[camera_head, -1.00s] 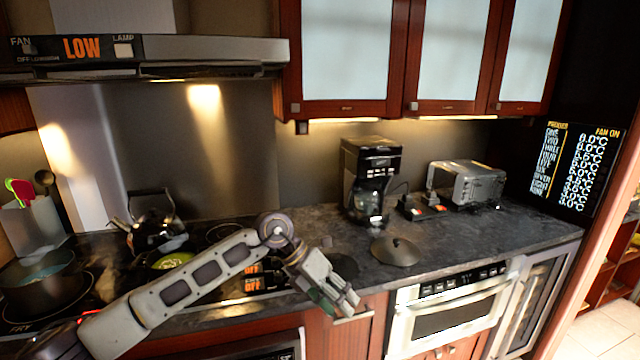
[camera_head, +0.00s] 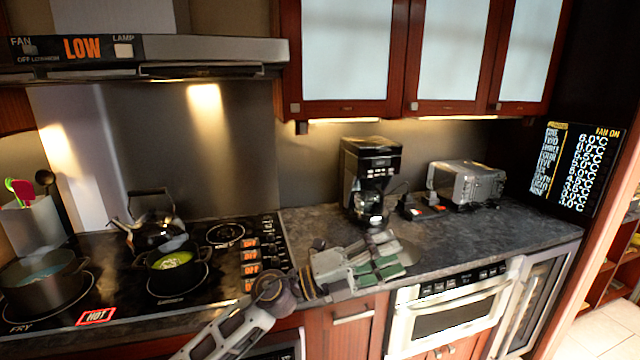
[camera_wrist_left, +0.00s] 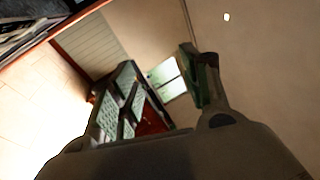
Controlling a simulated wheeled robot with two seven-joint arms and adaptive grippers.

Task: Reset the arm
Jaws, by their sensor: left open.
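My left arm comes in from the bottom of the head view. My left gripper (camera_head: 385,262) is open and empty, in front of the counter edge above the wooden cabinet front and left of the built-in microwave drawer (camera_head: 455,310). The microwave drawer looks shut. In the left wrist view, the two green-padded fingers of the gripper (camera_wrist_left: 165,95) are spread apart with nothing between them. Behind them are a pale wall, a window and the floor. My right gripper does not show.
A black pot with green contents (camera_head: 172,268), a kettle (camera_head: 152,228) and a larger pot (camera_head: 42,285) stand on the stove. A coffee maker (camera_head: 368,180) and a toaster (camera_head: 470,183) stand at the back of the counter (camera_head: 490,235). The right counter is mostly clear.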

